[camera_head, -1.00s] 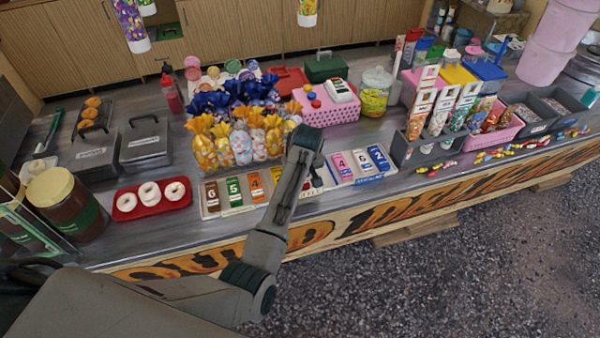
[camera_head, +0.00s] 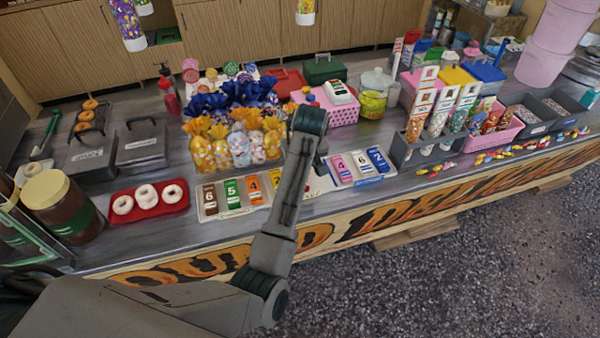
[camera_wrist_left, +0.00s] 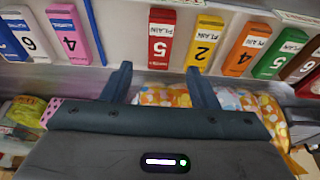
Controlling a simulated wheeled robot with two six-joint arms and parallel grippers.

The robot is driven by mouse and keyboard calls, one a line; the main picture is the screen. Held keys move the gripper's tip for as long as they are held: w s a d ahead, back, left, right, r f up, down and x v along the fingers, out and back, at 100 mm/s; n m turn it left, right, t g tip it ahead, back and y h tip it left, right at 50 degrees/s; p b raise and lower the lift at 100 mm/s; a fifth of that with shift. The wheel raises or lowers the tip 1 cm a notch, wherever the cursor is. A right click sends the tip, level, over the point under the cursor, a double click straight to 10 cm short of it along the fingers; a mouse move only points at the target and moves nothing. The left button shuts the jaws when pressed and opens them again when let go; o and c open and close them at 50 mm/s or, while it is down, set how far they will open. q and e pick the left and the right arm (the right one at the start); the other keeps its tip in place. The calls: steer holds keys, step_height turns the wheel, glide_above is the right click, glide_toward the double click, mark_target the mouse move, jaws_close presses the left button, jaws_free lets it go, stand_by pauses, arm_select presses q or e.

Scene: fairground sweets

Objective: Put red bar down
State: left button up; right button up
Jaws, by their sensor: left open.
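The red bar (camera_wrist_left: 161,38), marked 5 and PLAIN, lies flat in the left wrist view, left of a yellow bar (camera_wrist_left: 203,42) marked 2. My left gripper (camera_wrist_left: 160,85) is open and empty. Its two fingers are apart, with their tips just short of the red bar's near end and not around it. Orange (camera_wrist_left: 246,48), green (camera_wrist_left: 279,52) and brown bars lie further right in the same row. My right gripper is in neither view.
A second tray holds a pink bar (camera_head: 341,168), a white bar (camera_head: 361,165) and a blue bar (camera_head: 379,160). Wrapped sweet bags (camera_head: 240,149) stand close behind the bars. A red tray of doughnuts (camera_head: 180,206) is to the left.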

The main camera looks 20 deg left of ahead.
arm_select(q)
steer(key=shift+v, duration=2.1)
